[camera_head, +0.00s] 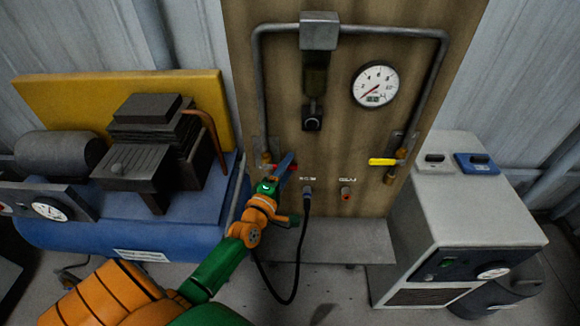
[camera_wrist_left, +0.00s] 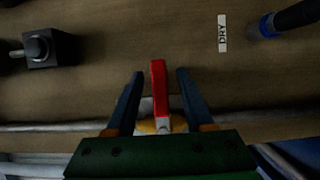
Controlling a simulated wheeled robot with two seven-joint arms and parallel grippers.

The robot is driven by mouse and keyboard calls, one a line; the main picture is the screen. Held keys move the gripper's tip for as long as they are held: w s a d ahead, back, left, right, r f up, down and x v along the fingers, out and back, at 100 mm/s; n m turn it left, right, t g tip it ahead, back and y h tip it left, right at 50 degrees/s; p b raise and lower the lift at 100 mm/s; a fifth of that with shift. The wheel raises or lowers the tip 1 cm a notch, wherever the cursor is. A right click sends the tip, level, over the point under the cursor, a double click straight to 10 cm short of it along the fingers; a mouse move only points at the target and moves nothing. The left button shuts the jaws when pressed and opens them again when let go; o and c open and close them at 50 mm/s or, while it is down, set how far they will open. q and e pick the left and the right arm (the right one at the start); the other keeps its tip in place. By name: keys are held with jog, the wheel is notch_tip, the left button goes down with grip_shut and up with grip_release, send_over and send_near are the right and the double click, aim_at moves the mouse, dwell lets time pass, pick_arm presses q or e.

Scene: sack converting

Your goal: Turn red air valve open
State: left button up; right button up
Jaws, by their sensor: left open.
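The red air valve handle (camera_wrist_left: 159,88) stands between the two fingers of my left gripper (camera_wrist_left: 160,76) in the left wrist view. The fingers are open, with a gap on each side of the handle. A brass-coloured valve body shows at the handle's base, partly hidden by the gripper. In the head view my left gripper (camera_head: 285,166) reaches up to the left pipe on the wooden panel and covers most of the red handle; a little red shows beside the fingers. My right gripper is not in view.
A yellow valve handle (camera_head: 383,161) lies level on the right pipe. A pressure gauge (camera_head: 375,84) is above it. A dark hose (camera_head: 300,245) hangs just right of my left gripper. A blue compressor (camera_head: 120,215) stands left, a grey cabinet (camera_head: 465,195) right.

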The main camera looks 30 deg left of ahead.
pick_arm(q)
jog(key=shift+w, duration=0.25)
jog(key=shift+s, duration=0.1)
jog(key=shift+r, duration=0.1)
grip_shut()
dwell(1.1)
